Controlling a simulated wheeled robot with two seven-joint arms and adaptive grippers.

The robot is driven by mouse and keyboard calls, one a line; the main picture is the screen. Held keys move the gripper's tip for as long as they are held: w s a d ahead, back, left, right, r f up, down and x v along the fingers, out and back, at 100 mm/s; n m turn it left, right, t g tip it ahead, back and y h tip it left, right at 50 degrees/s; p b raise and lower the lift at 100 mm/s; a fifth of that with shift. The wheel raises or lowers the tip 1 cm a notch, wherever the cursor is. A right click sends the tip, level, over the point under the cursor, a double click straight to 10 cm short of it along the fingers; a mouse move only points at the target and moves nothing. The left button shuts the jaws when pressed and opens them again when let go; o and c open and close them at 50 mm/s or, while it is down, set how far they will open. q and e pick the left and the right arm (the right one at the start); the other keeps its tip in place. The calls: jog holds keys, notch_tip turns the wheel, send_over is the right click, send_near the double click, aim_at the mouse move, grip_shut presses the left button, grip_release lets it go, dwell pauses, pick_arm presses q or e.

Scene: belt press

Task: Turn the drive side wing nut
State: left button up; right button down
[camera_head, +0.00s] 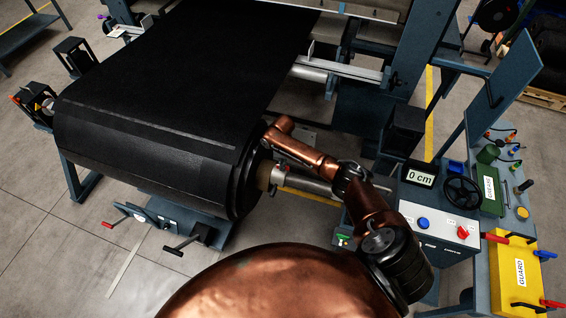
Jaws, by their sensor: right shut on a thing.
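My right arm reaches in from the lower right, and its copper end (284,127) is at the right end of the black belt roller (150,150). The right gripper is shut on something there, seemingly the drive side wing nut. Its fingertips and the nut itself are hidden or too small to make out. A silver shaft (312,184) with a tan collar (265,174) runs out of the roller's right end, just below my forearm. My left gripper is not in view.
A control panel (436,212) with a 0 cm display (420,178) and a black handwheel (463,191) stands to the right. Crank handles (187,240) stick out below the roller.

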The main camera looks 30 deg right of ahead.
jog(key=shift+r+m+p, duration=0.1)
jog(key=shift+m+p, duration=0.25)
jog(key=shift+m, duration=0.25)
jog(key=c, duration=2)
grip_release()
notch_tip(320, 180, up, 12)
jog(key=shift+d+f, duration=0.1)
